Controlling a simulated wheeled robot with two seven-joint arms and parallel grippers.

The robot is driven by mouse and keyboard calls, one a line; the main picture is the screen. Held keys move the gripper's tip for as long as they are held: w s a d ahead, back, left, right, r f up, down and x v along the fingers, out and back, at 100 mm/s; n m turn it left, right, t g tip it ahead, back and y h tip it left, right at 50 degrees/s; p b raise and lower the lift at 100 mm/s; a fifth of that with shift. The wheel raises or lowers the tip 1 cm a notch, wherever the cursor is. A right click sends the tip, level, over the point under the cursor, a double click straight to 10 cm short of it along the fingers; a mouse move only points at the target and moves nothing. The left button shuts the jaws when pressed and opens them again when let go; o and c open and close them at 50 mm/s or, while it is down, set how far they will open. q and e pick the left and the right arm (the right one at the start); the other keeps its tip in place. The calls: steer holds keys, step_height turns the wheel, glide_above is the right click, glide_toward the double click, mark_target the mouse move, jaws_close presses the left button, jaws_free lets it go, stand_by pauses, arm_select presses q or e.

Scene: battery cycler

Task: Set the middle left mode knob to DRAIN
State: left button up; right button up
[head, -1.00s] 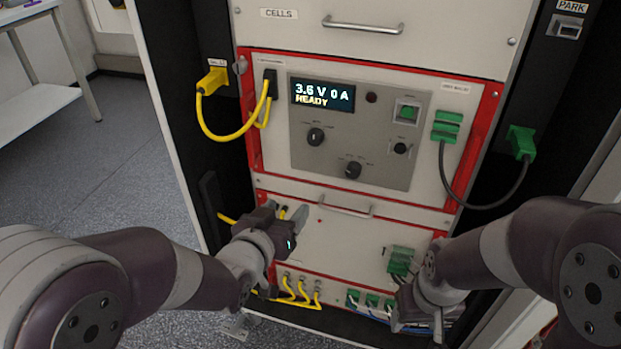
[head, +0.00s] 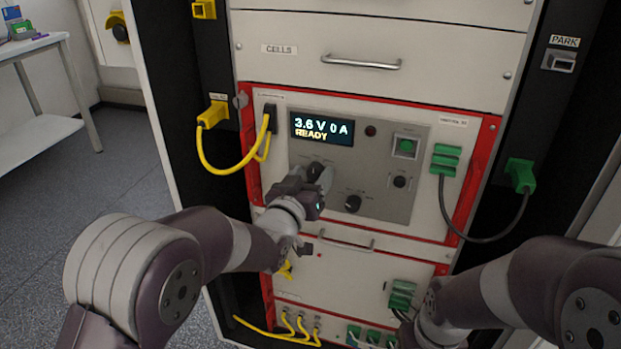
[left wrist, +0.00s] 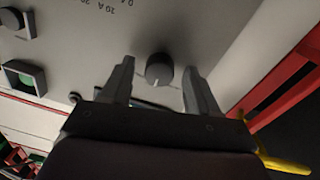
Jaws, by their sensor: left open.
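The mode knob (left wrist: 159,70) is a round black knob on the grey panel's left side. In the left wrist view its white pointer mark faces down and slightly left. My left gripper (left wrist: 158,82) is open, with one finger on each side of the knob and a visible gap on both sides. In the head view my left gripper (head: 321,178) is at the panel below the display (head: 322,128), which reads 3.6 V 0 A READY. There it mostly covers the knob and its labels. I cannot read DRAIN in either view. My right gripper is below the frame.
A second black knob (head: 353,203) is lower right on the panel. A green switch (head: 405,146) and small black knob (head: 400,182) are further right. A yellow cable (head: 205,155) loops at the left. A drawer handle (head: 347,243) is below.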

arm_select(q)
steer(key=c, duration=1)
steer(key=shift+c, duration=0.2)
steer(key=shift+m, duration=0.3)
steer(key=m+b, duration=0.1)
steer(key=m, duration=0.2)
steer(key=shift+m, duration=0.3)
steer(key=shift+m+b, duration=0.65)
steer(key=shift+m, duration=1.05)
